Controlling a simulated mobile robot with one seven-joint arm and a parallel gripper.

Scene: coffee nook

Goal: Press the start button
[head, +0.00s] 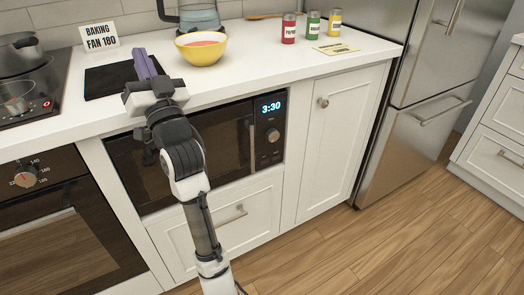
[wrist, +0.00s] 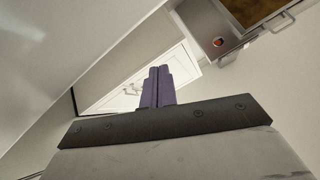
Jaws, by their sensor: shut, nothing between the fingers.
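The built-in microwave (head: 225,140) sits under the counter, with a lit 3:30 display (head: 271,107) and a round knob (head: 273,135) on its right-hand panel. Small marks show below the knob, but I cannot make out which is the start button. My gripper (head: 145,62) has purple fingers, shut together and empty, above the counter near a black mat. It is up and left of the microwave panel, well apart from it. My arm crosses in front of the microwave door. The fingers also show in the wrist view (wrist: 157,85), where I cannot make out the start button.
A yellow bowl (head: 202,48) stands right of my gripper, before a glass jug (head: 199,15). A sign (head: 99,36), cooktop (head: 30,85) and oven (head: 60,225) are left. Spice jars (head: 312,24) stand at the back right. The floor (head: 400,240) before the cabinets is clear.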

